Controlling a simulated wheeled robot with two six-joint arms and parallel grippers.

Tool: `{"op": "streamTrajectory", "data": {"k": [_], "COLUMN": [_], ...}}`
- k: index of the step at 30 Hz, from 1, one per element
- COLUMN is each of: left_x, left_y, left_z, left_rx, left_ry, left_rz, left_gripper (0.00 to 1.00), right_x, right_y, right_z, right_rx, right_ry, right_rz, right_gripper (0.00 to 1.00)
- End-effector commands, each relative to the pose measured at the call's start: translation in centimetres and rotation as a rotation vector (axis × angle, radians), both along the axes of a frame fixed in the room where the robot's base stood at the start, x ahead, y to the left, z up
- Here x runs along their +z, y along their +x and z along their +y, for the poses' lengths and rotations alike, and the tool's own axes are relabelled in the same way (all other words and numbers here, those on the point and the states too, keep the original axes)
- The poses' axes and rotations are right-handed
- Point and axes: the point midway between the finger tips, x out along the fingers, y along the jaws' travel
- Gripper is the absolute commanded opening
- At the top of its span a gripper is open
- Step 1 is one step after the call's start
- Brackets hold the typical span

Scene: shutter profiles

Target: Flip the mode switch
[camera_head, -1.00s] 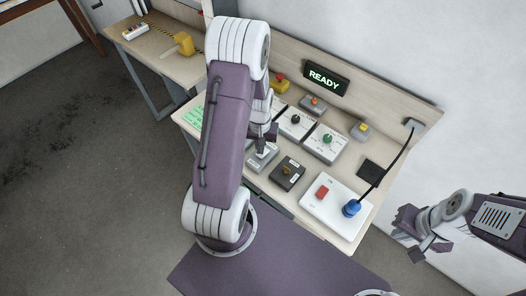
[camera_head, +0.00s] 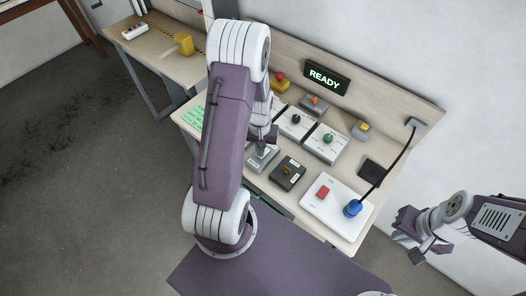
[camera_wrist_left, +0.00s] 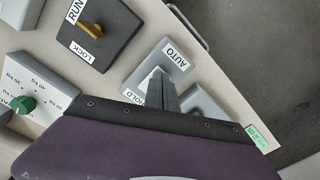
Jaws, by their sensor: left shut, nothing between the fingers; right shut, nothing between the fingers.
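A grey switch box (camera_head: 262,159) with AUTO and HOLD labels sits near the front edge of the bench. In the left wrist view the box (camera_wrist_left: 183,58) shows AUTO clear and HOLD partly covered. My left gripper (camera_head: 264,147) is shut and empty, its tips pointing down over this box; it also shows in the wrist view (camera_wrist_left: 160,80). The fingers hide the middle of the box, so the lever's position and any contact cannot be told. My right gripper (camera_head: 413,251) is shut and empty, off the bench at the right.
A black RUN/LOCK key box (camera_head: 287,174) stands beside the switch box. Dial boxes (camera_head: 325,143) stand behind. A white panel (camera_head: 334,211) with a red switch and blue plug is at the right. A display (camera_head: 325,78) reads READY.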

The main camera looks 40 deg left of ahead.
Motion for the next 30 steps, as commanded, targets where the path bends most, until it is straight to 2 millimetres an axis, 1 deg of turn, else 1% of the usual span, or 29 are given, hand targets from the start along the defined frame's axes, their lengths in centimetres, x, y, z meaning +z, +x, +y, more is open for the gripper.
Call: {"op": "streamTrajectory", "data": {"k": [5, 25, 27, 30], "left_x": [0.4, 7.0, 7.2, 7.0], "left_y": [0.0, 0.0, 0.0, 0.0], "left_z": [0.0, 0.0, 0.0, 0.0], "left_rx": [0.000, 0.000, 0.000, 0.000], "left_ry": [0.000, 0.000, 0.000, 0.000], "left_rz": [-0.001, 0.000, 0.000, 0.000], "left_gripper": [0.00, 0.00, 0.00, 0.00], "right_x": [0.4, 6.4, 6.6, 6.4], "right_y": [0.0, 0.0, 0.0, 0.0], "right_z": [0.0, 0.0, 0.0, 0.0], "right_rx": [0.000, 0.000, 0.000, 0.000], "right_ry": [0.000, 0.000, 0.000, 0.000], "right_rz": [0.000, 0.000, 0.000, 0.000], "right_gripper": [0.00, 0.00, 0.00, 0.00]}}
